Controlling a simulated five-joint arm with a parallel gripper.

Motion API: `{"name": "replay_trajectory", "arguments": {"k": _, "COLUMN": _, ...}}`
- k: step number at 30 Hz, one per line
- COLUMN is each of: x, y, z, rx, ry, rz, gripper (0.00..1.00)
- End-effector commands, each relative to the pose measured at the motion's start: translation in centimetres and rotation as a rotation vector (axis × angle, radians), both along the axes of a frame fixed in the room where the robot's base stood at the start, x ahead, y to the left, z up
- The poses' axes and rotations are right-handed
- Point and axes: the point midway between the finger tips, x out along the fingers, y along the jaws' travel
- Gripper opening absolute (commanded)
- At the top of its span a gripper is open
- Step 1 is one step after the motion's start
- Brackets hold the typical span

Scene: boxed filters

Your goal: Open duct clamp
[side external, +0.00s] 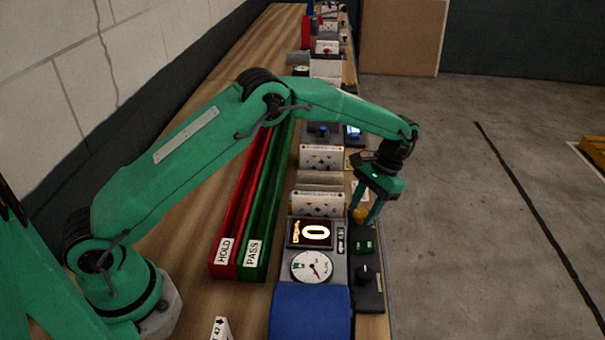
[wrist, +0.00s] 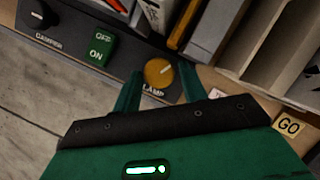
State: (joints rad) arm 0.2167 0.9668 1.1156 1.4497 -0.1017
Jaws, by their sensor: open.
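The knob also shows in the side external view (side external: 360,215), beside my fingertips. My gripper (wrist: 160,82) is open, with one green finger on each side of the knob in the wrist view. I cannot tell whether the fingers touch it. In the side external view my gripper (side external: 369,214) points down at the panel.
A green OFF/ON switch (wrist: 99,49) and a black damper knob (wrist: 41,15) sit beside the clamp knob. A gauge (side external: 312,267) and a lit display reading 0 (side external: 311,233) stand nearby. Red HOLD (side external: 228,250) and green PASS (side external: 255,252) trays run along the bench.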

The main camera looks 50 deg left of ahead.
Motion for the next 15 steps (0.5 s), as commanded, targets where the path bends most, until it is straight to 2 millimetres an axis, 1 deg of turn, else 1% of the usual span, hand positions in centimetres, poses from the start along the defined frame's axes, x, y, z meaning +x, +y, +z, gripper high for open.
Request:
{"name": "replay_trajectory", "arguments": {"k": 1, "x": 0.0, "y": 0.0, "z": 0.01, "rx": 0.0, "ry": 0.0, "rz": 0.0, "gripper": 0.42}}
{"name": "replay_trajectory", "arguments": {"k": 2, "x": 0.0, "y": 0.01, "z": 0.01, "rx": 0.0, "ry": 0.0, "rz": 0.0, "gripper": 0.38}}
{"name": "replay_trajectory", "arguments": {"k": 3, "x": 0.0, "y": 0.01, "z": 0.01, "rx": 0.0, "ry": 0.0, "rz": 0.0, "gripper": 0.3}}
{"name": "replay_trajectory", "arguments": {"k": 5, "x": 0.01, "y": 0.01, "z": 0.02, "rx": 0.0, "ry": 0.0, "rz": 0.0, "gripper": 0.19}}
{"name": "replay_trajectory", "arguments": {"k": 6, "x": 0.01, "y": 0.03, "z": 0.02, "rx": 0.0, "ry": 0.0, "rz": 0.0, "gripper": 0.11}}
{"name": "replay_trajectory", "arguments": {"k": 11, "x": 0.03, "y": 0.1, "z": 0.03, "rx": 0.002, "ry": -0.001, "rz": 0.008, "gripper": 0.11}}
{"name": "replay_trajectory", "arguments": {"k": 15, "x": 0.05, "y": 0.19, "z": 0.05, "rx": 0.019, "ry": -0.007, "rz": 0.052, "gripper": 0.11}}
